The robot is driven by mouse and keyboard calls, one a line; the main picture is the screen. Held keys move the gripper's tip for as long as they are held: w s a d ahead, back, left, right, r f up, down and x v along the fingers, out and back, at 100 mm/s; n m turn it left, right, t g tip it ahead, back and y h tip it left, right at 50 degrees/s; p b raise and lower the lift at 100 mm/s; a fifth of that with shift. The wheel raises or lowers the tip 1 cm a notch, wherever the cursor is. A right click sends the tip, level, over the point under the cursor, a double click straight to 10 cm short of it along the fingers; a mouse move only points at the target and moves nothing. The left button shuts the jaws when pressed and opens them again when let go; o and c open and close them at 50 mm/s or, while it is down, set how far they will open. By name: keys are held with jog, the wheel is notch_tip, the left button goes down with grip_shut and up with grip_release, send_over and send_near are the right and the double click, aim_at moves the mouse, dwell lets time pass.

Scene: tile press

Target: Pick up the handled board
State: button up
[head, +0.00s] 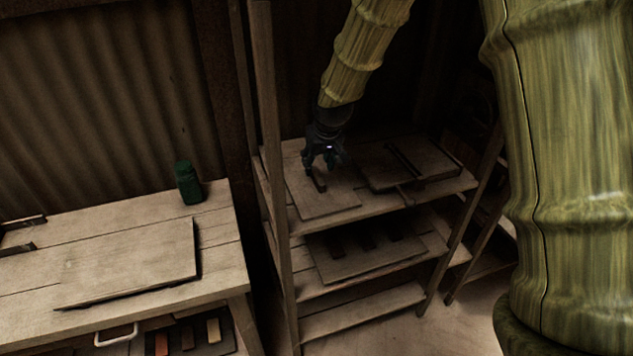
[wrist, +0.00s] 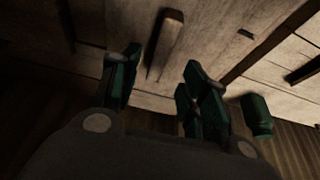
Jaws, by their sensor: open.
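The handled board (head: 335,203) is a flat wooden panel lying on the left part of the upper shelf. Its dark bar handle (head: 318,181) stands on its top face, and the handle also shows in the wrist view (wrist: 166,45). My gripper (head: 325,167) is just above the board, close to the handle. In the wrist view my gripper (wrist: 162,82) has its dark green fingers spread apart with nothing between them. The handle lies ahead of the gap between the fingers. Whether a finger touches the handle or board cannot be told.
A second board with a dark bar (head: 425,163) lies to the right on the same shelf. The lower shelf holds another panel (head: 365,260) with dark strips. Shelf posts (head: 272,130) stand close by. The left table (head: 215,222) carries a green bottle (head: 189,184) and a large panel (head: 140,262).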

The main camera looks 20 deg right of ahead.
aim_at(317, 173)
jog(key=x, duration=0.2)
jog(key=p+x, duration=0.1)
jog(key=shift+s+d+f, duration=0.1)
jog(key=shift+s+f, duration=0.1)
jog(key=shift+f, duration=0.15)
jog(key=shift+w+f, duration=0.3)
jog(key=shift+f, duration=0.35)
grip_shut()
